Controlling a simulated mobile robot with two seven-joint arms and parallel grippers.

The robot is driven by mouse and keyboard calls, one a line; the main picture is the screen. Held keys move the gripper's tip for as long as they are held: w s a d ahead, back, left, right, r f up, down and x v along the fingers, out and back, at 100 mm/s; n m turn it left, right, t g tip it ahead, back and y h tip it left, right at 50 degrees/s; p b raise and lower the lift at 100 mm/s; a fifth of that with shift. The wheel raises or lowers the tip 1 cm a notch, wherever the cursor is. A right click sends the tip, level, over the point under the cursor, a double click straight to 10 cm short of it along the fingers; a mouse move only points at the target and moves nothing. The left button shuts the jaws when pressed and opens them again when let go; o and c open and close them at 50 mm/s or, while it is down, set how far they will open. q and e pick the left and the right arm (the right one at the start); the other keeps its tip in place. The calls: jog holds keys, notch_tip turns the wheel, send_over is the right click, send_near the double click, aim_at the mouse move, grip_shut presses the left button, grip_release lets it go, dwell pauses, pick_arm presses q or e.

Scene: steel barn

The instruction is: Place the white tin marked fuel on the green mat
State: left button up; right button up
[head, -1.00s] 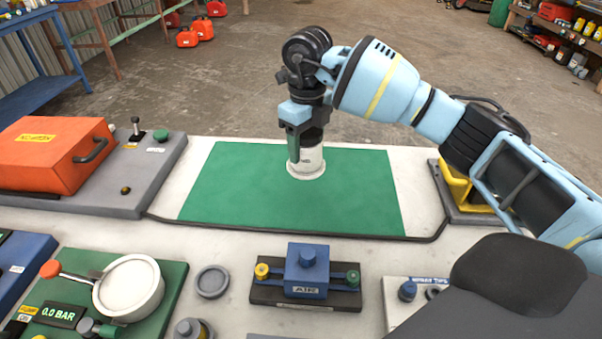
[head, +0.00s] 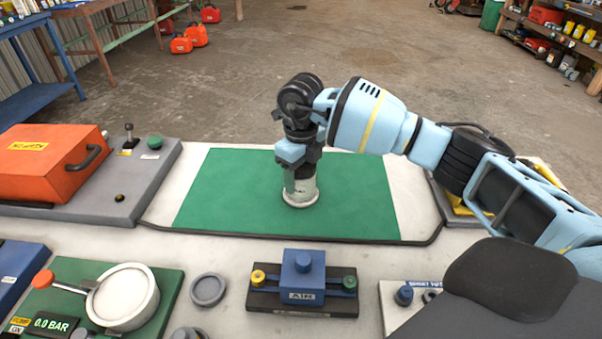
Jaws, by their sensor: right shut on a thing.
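The white tin (head: 301,194) is upright on or just above the middle of the green mat (head: 235,190); I cannot tell whether its base touches. Its upper part is hidden by my right gripper (head: 298,180), which comes down on it from above and is shut on it. Small dark marking shows on its side, too small to read. My left gripper is not in the head view.
An orange box (head: 45,165) on a grey panel stands left of the mat. In front are a blue block marked AIR (head: 302,272), a grey round lid (head: 208,290) and a green board with a white round dish (head: 122,297). The mat is otherwise clear.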

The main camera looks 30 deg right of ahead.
jog(key=shift+f, duration=0.1)
jog(key=o, duration=1.2)
notch_tip(320, 180, up, 12)
jog(key=shift+r, duration=0.1)
